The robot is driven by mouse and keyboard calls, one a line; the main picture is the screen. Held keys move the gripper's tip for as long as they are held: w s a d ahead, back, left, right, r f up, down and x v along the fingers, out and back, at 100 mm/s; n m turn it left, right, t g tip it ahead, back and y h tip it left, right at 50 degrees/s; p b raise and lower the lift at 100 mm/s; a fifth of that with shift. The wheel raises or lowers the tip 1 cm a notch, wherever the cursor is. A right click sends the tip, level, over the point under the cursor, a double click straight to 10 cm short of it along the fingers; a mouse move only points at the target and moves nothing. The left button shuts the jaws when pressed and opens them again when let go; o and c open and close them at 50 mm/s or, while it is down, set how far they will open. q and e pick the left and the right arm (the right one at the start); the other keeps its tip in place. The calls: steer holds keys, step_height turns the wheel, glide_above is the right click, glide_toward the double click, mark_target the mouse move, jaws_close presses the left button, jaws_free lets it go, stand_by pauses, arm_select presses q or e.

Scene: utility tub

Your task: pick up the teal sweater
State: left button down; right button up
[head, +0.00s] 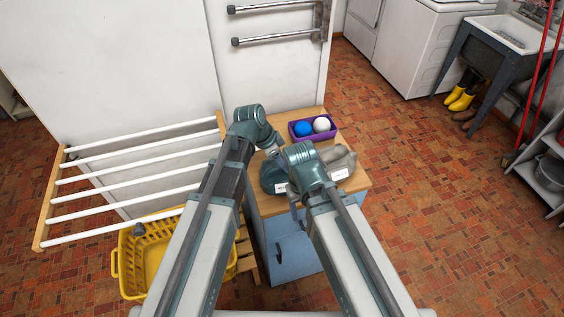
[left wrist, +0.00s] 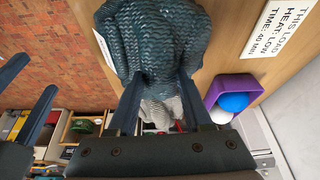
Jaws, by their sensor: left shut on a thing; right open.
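The teal sweater (head: 270,176) is a dark, knitted bundle with a white tag, on the left part of the small cabinet's wooden top. It fills the upper middle of the left wrist view (left wrist: 155,42). My left gripper (left wrist: 160,92) is shut on its edge, one finger on each side of the cloth. I cannot tell whether the sweater is clear of the top. My right gripper (left wrist: 32,75) is open and empty beside the sweater, over the cabinet's edge. In the head view my wrists hide part of the sweater and the left fingertips.
A grey garment (head: 343,160) with a white tag lies right of the sweater. A purple bin (head: 300,138) with a blue and a white ball stands at the back. A printed sign (left wrist: 275,28) lies on the top. A drying rack (head: 130,180) and yellow basket (head: 150,262) are at left.

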arm_select(q)
step_height(320, 180, up, 9)
steer(key=p, duration=0.8)
steer(key=shift+r, duration=0.1)
